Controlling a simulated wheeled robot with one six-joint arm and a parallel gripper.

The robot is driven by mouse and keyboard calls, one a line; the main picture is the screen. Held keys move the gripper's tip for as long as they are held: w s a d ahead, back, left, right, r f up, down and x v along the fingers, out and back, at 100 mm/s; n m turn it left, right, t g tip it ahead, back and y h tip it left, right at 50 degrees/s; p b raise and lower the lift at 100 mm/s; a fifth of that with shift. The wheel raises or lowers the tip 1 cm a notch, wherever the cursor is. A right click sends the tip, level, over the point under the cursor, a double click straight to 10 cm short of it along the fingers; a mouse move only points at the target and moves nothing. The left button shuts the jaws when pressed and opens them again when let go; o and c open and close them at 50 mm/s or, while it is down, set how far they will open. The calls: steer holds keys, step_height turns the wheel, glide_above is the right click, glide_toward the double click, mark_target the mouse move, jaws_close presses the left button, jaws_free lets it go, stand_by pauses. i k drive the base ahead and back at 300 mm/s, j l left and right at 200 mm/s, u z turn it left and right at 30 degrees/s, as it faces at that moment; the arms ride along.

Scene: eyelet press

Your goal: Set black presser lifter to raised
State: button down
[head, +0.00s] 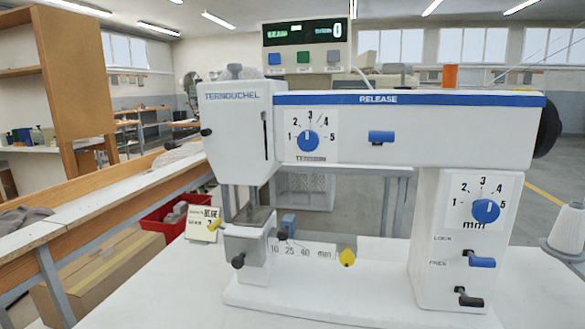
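The white eyelet press (400,130) stands on a white table, with a head at the left and a column at the right. Several black parts could be the presser lifter, and no label tells which. A small black knob (206,132) sticks out of the head's left side. A black vertical slot (266,135) is in the head's face. A black lever (469,298) is low on the column, its tip slanting slightly down to the right. A black knob (238,261) sits on the lower left block. My gripper is not in view.
A blue lever (481,262) sits by LOCK and FREE marks, above the black lever. Blue dials (308,141) and (486,210), a blue RELEASE slider (381,137) and a yellow knob (347,257) are near. A thread cone (565,240) stands right. The table front is clear.

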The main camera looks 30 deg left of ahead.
mark_target(177, 144)
steer(key=j, duration=2.25)
